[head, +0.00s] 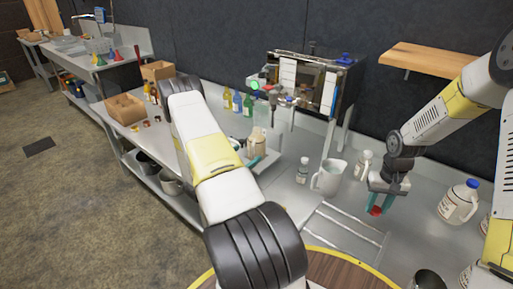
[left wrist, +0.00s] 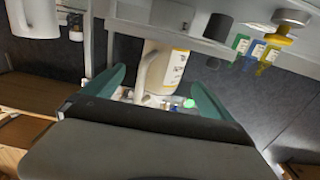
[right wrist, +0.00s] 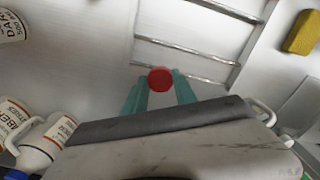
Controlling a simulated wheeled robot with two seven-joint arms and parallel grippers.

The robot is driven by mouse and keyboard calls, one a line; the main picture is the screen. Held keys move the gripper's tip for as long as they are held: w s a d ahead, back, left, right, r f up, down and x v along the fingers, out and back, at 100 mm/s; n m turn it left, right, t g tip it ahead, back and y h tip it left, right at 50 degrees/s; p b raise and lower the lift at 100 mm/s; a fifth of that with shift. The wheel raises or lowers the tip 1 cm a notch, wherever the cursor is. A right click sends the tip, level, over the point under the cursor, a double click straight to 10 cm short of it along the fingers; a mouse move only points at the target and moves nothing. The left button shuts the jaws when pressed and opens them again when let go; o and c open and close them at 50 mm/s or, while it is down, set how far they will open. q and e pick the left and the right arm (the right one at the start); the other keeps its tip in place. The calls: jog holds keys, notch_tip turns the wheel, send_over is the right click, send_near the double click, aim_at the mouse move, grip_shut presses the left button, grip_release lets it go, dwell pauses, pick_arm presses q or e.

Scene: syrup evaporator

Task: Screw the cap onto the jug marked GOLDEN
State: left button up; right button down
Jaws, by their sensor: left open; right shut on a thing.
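A red cap (head: 376,211) is pinched in my right gripper (head: 380,200), held above the steel bench; in the right wrist view the cap (right wrist: 160,79) sits between the teal fingertips. A tan-filled jug (head: 256,143) with a handle stands on the bench beyond my left arm. In the left wrist view this jug (left wrist: 166,66) appears between and beyond the spread fingers of my left gripper (left wrist: 155,90), which is open. Its label is too small to read, so I cannot tell whether it says GOLDEN. My left arm hides part of the left gripper in the head view.
A blue-capped jug (head: 459,202) stands at the right. A metal pitcher (head: 328,178), a small bottle (head: 302,170) and a white jug (head: 363,165) stand mid-bench. A metal rack (head: 343,236) lies in front. Coloured bottles (head: 237,102) stand at the back.

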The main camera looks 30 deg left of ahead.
aim_at(256, 146)
pick_arm(q)
jog(key=shift+w+d, duration=0.1)
jog(key=shift+w, duration=1)
jog(key=shift+w+d+f, duration=0.1)
jog(key=shift+w+f, duration=0.05)
jog(key=shift+w, duration=1.15)
jog(key=shift+w+f, duration=0.1)
jog(key=shift+w, duration=1.2)
jog(key=shift+c, duration=0.5)
grip_shut()
jog(key=shift+r, duration=0.25)
